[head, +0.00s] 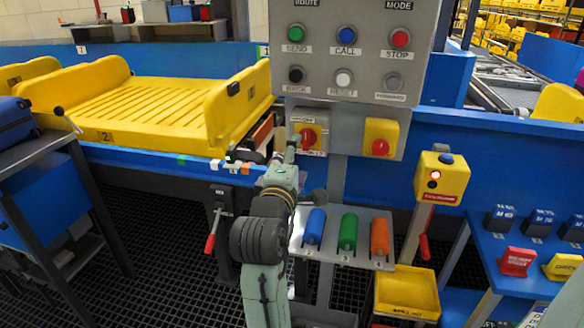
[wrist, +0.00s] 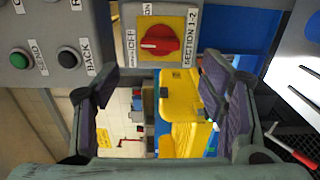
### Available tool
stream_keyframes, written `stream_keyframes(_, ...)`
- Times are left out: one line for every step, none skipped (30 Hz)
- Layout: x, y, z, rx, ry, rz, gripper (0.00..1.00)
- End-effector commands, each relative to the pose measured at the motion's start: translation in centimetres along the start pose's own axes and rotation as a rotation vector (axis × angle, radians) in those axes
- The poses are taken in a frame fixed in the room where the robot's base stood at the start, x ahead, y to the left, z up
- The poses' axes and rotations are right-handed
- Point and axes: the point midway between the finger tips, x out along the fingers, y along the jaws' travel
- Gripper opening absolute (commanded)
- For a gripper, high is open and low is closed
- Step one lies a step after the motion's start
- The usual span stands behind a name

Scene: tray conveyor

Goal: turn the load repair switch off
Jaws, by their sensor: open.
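The left switch (head: 308,137) also shows in the wrist view (wrist: 160,41), turned sideways, with a label reading SECTION 1-2. The right switch (head: 380,139) has an unreadable label. I cannot read "load repair" on any switch. My gripper (head: 288,157) is just below and in front of the left switch in the head view, partly overlapping its plate. In the wrist view my gripper (wrist: 158,98) is open and empty, with its fingers apart and the red knob beyond them.
The control panel (head: 345,67) has several push buttons above the switches. A yellow tray (head: 140,100) lies on the blue conveyor at left. A yellow button box (head: 442,178) stands at right. A rack of coloured cylinders (head: 345,257) is below. A red-handled lever (head: 213,232) hangs left of my arm.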

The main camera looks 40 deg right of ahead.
Motion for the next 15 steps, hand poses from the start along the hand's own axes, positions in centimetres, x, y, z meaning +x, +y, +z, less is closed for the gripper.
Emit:
stream_keyframes(-1.0,0.0,0.0,0.001,0.001,0.001,0.65)
stream_keyframes(-1.5,0.0,0.0,0.001,0.0,0.0,0.65)
stream_keyframes(-2.1,0.0,0.0,0.001,0.0,0.001,0.65)
stream_keyframes(-2.4,0.0,0.0,0.001,0.0,0.002,0.65)
stream_keyframes(-2.8,0.0,0.0,0.001,0.0,0.001,0.65)
stream_keyframes(-3.1,0.0,0.0,0.001,0.0,0.0,0.65)
stream_keyframes(-3.3,0.0,0.0,0.001,0.0,0.0,0.65)
stream_keyframes(-3.5,0.0,0.0,0.0,0.0,0.0,0.65)
stream_keyframes(-3.6,0.0,0.0,0.0,0.0,0.0,0.65)
stream_keyframes(-3.7,0.0,0.0,0.0,0.0,0.0,0.65)
stream_keyframes(-3.8,0.0,0.0,0.0,0.0,0.0,0.65)
stream_keyframes(-3.8,0.0,0.0,0.0,0.0,0.0,0.65)
stream_keyframes(-3.8,0.0,0.0,0.0,0.0,0.0,0.65)
stream_keyframes(-3.8,0.0,0.0,0.0,0.0,0.0,0.65)
stream_keyframes(-3.8,0.0,0.0,0.0,-0.001,0.0,0.65)
